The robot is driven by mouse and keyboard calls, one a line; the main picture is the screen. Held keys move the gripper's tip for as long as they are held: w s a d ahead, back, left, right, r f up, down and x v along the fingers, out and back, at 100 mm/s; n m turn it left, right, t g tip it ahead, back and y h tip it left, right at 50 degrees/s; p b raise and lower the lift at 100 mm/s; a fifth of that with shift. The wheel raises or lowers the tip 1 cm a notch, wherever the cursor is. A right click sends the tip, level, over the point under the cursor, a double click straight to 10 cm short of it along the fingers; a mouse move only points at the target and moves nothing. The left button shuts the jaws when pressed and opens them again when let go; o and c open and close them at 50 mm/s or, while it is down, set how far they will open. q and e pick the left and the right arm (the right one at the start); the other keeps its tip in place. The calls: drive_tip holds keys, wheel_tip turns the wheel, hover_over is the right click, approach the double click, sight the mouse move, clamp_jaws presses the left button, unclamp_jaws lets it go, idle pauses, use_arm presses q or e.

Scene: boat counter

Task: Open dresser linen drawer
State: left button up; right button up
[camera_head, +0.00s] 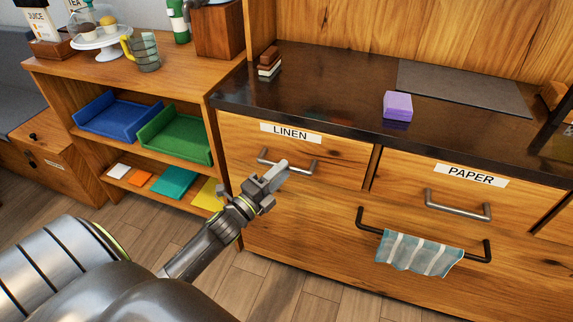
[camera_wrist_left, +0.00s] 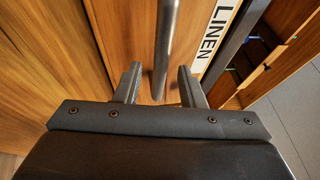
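The linen drawer (camera_head: 345,165) is the wooden front with a white LINEN label (camera_head: 290,133) below the dark counter. It looks shut, flush with the cabinet. Its metal bar handle (camera_head: 304,168) runs across the front. My left gripper (camera_head: 274,178) is at the left part of this handle. In the left wrist view, the fingers (camera_wrist_left: 160,87) are apart, with the handle (camera_wrist_left: 167,40) lined up between them and a gap on both sides. I cannot tell how deep the bar sits between the fingertips. My right gripper is not in view.
The paper drawer (camera_head: 400,180) is to the right. Below, a striped towel (camera_head: 418,255) hangs on a black bar. An open shelf (camera_head: 190,80) with blue and green trays stands left. A purple block (camera_head: 397,104) sits on the counter. Floor in front is clear.

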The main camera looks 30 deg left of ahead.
use_arm(q)
drive_tip(key=shift+x, duration=1.4)
drive_tip(key=shift+c, duration=0.2)
clamp_jaws()
